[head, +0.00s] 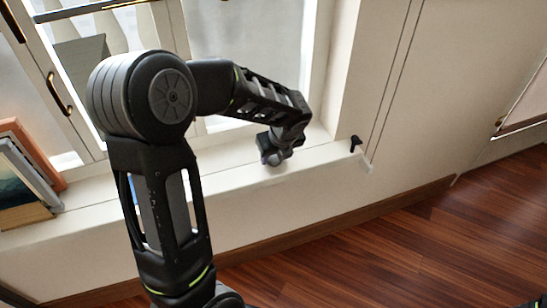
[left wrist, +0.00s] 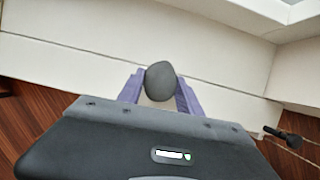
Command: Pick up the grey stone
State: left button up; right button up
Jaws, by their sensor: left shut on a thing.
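The grey stone (left wrist: 160,81) is a smooth, dark grey, rounded lump in the left wrist view. It sits between the two purple fingers of my left gripper (left wrist: 160,92), which is shut on it. The pale ledge shows behind it; I cannot tell whether the stone still touches a surface. In the head view my left gripper (head: 272,158) is at the end of the arm, over the white window ledge (head: 235,180). The stone is not clearly visible there.
A small black fitting (head: 355,144) stands at the right end of the ledge, and shows in the left wrist view (left wrist: 283,136). Framed pictures (head: 25,180) lean at the left. A window with a brass handle (head: 58,93) is behind. The wooden floor (head: 400,250) is clear.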

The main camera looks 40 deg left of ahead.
pick_arm(q)
grip_shut()
jog(key=shift+r, duration=0.1)
notch_tip(320, 180, up, 10)
jog(key=p, duration=0.3)
dwell(0.8)
